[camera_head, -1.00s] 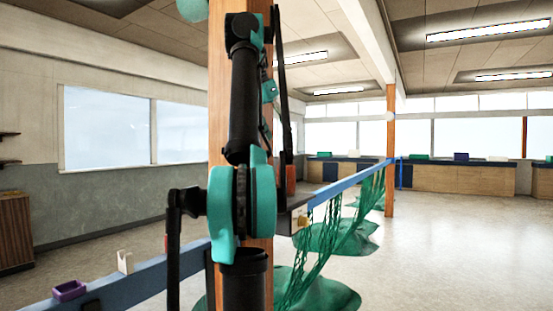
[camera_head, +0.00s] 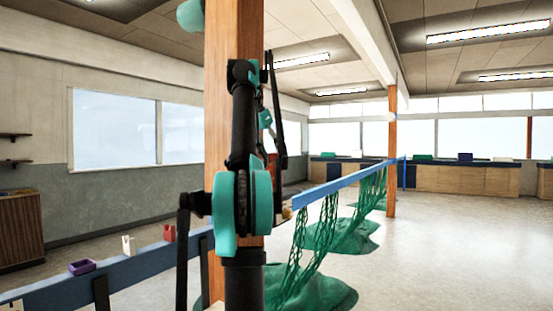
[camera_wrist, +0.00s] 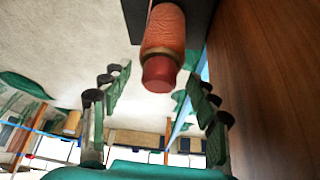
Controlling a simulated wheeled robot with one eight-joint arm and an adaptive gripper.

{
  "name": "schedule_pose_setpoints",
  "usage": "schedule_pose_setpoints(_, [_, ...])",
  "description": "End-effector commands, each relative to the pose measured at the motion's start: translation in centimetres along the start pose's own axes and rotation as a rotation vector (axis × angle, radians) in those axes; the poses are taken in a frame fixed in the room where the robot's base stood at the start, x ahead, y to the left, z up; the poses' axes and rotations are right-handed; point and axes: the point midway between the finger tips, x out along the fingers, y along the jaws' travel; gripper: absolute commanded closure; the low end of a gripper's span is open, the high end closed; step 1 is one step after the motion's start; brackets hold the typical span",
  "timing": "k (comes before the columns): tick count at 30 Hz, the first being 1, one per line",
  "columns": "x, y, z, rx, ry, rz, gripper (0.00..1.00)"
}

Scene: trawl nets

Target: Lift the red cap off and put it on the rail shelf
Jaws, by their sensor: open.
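In the wrist view, an orange-brown ribbed body with a brassy band carries a rounded red cap (camera_wrist: 160,74). The body (camera_wrist: 164,27) meets a dark surface at the top edge of the picture. My gripper (camera_wrist: 158,84) is open, with one finger pair on each side of the cap. Clear gaps show and I see no contact. In the head view my gripper is hidden behind my own arm. A blue rail (camera_head: 50,292) at lower left has a flat top with small items on it. I cannot tell whether it is the rail shelf.
On the rail are a purple tray (camera_head: 82,267), a white holder (camera_head: 128,245) and a red piece (camera_head: 169,233). A wooden post (camera_head: 222,90) stands close behind my arm and fills the wrist view's right side. Green nets (camera_head: 318,235) hang from another blue rail. Floor at right is clear.

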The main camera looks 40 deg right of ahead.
Motion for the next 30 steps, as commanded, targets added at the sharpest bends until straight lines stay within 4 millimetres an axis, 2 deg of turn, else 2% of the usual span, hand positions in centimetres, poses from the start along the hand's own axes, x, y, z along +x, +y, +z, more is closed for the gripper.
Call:
schedule_pose_setpoints(3, [0.0,0.0,0.0,0.000,0.000,0.000,0.40])
schedule_pose_setpoints(12, [-0.1,0.0,0.0,0.000,0.000,0.000,0.77])
schedule_pose_setpoints(15, [-0.1,0.0,0.0,0.000,0.000,0.000,0.87])
schedule_pose_setpoints(23, [-0.1,0.1,0.0,0.000,0.000,0.000,0.87])
schedule_pose_setpoints(30, [-1.1,1.1,0.2,-0.002,0.000,-0.001,0.87])
